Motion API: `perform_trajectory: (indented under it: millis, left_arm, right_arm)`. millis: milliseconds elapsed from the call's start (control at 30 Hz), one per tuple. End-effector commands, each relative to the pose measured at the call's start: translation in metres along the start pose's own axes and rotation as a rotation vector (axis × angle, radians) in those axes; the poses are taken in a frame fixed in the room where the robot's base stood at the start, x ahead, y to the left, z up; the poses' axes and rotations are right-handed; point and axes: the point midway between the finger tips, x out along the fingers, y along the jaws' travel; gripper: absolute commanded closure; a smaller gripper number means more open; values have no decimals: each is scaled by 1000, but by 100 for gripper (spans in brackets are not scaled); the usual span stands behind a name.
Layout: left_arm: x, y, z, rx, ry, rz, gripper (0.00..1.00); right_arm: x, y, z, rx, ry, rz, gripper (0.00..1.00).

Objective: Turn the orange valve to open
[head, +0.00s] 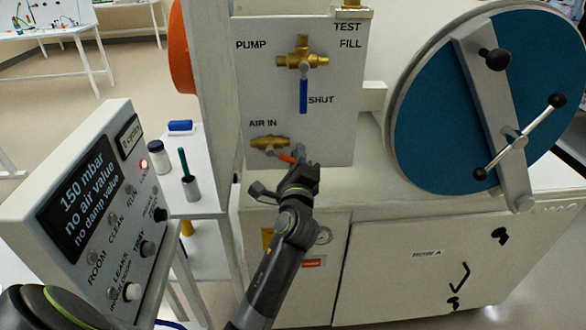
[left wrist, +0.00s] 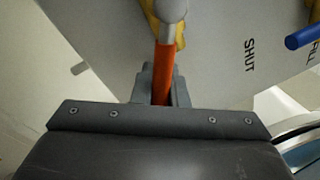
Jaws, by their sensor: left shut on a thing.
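The orange valve handle (head: 286,158) sits on a brass valve body (head: 268,142) under the label AIR IN on the pale panel. It points right and slightly down from the body in the head view. My left gripper (head: 298,155) is at the handle's outer end, shut on it. In the left wrist view the orange handle (left wrist: 164,70) runs from a grey round hub (left wrist: 172,10) down between the fingers of my left gripper (left wrist: 161,92). The fingers hide the handle's end. My right gripper is not in view.
A blue-handled valve (head: 303,90) is above on the same panel, pointing down at SHUT. A control box (head: 90,200) with a display and knobs stands at left. A round blue door (head: 470,110) with a clamp bar is at right. A small side table holds bottles.

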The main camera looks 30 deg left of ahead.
Motion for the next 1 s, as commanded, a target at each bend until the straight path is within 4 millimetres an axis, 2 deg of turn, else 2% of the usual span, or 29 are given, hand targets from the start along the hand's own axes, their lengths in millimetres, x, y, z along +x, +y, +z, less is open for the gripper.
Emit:
perform_trajectory:
  millis: [100, 500, 1000]
  left_arm:
    - [2, -7, 0, -110, -22, -4, 100]
    - [5, -26, 7, -394, -78, -3, 100]
    - [7, -34, 11, -506, -101, -3, 100]
  right_arm:
    - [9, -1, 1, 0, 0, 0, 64]
    - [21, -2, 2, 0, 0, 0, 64]
    - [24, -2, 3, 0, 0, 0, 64]
